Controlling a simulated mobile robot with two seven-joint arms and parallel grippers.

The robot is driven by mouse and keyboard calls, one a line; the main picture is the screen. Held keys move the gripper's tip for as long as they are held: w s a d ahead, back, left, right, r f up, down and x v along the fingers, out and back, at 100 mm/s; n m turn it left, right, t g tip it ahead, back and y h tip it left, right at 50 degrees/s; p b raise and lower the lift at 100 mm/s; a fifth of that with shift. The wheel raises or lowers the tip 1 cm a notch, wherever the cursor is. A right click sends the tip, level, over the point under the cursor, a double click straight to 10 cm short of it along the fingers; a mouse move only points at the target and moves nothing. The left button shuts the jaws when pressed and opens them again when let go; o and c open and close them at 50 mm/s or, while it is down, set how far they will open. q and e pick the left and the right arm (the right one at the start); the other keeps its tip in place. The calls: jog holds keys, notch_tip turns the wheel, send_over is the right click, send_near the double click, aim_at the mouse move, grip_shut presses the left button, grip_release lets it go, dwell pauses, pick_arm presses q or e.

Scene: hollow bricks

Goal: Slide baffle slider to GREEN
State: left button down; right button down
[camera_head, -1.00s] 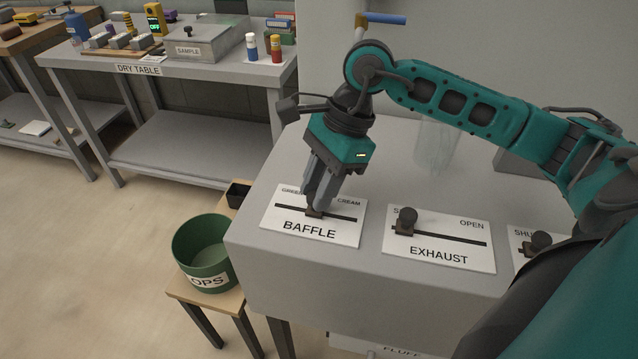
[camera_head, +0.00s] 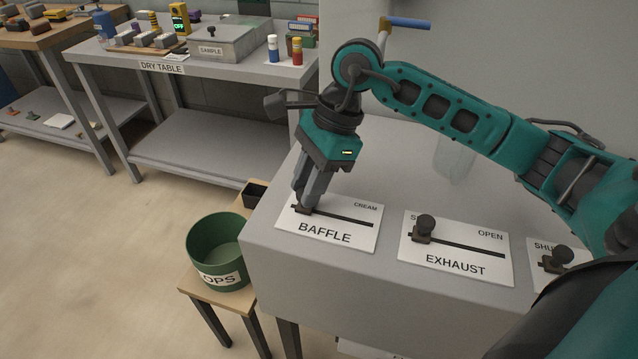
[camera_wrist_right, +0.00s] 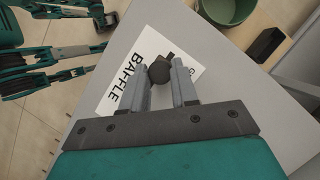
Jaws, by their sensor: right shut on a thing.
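The baffle panel (camera_head: 352,239) is a white plate lettered BAFFLE with a dark slot, on the left part of the grey housing top. CREAM is printed at the slot's right end; the label at the left end is hidden behind my gripper in the head view. The baffle slider (camera_head: 303,210) is at the left end of the slot. My right gripper (camera_head: 304,203) points down and is shut on the slider's dark knob, which shows between the fingers in the right wrist view (camera_wrist_right: 159,70).
The exhaust panel (camera_head: 455,263) with its slider knob (camera_head: 425,224) is to the right, and another slider knob (camera_head: 562,257) lies beyond. A green bin (camera_head: 216,240) stands on a low stool left of the grey housing (camera_head: 330,285). The dry table (camera_head: 120,63) is behind.

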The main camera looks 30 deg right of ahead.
jog(key=c, duration=0.9)
grip_release()
jog(key=shift+o, duration=0.2)
jog(key=v, duration=1.3)
jog(key=shift+a, duration=0.1)
